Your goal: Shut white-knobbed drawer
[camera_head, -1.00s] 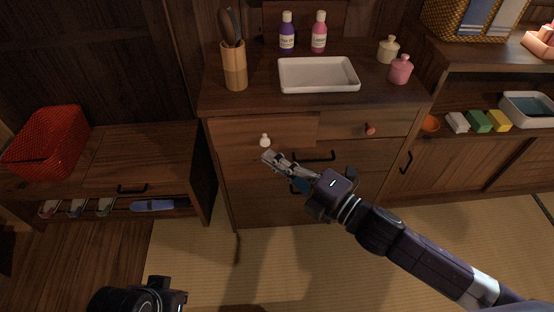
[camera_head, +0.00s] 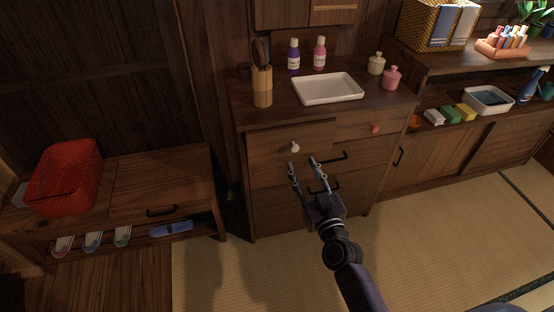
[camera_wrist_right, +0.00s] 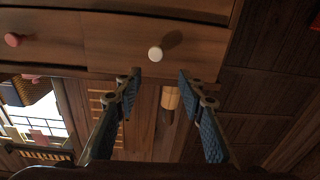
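The white-knobbed drawer (camera_head: 270,146) is the upper left drawer of the wooden cabinet. Its front seems to stand out a little from the front of the red-knobbed drawer beside it. The white knob (camera_head: 295,147) is round and in plain view. My right gripper (camera_head: 303,164) is just below and in front of the knob, open, with nothing between its fingers. In the right wrist view, which looks upside down, the knob (camera_wrist_right: 155,53) shows beyond the spread fingertips (camera_wrist_right: 158,80), apart from them. My left gripper is out of view.
The red-knobbed drawer (camera_head: 372,129) is to the right. On the cabinet top are a white tray (camera_head: 328,99), bottles, jars and a bamboo utensil holder (camera_head: 262,87). A low bench (camera_head: 140,185) with a red basket (camera_head: 65,178) stands left. Tatami in front is clear.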

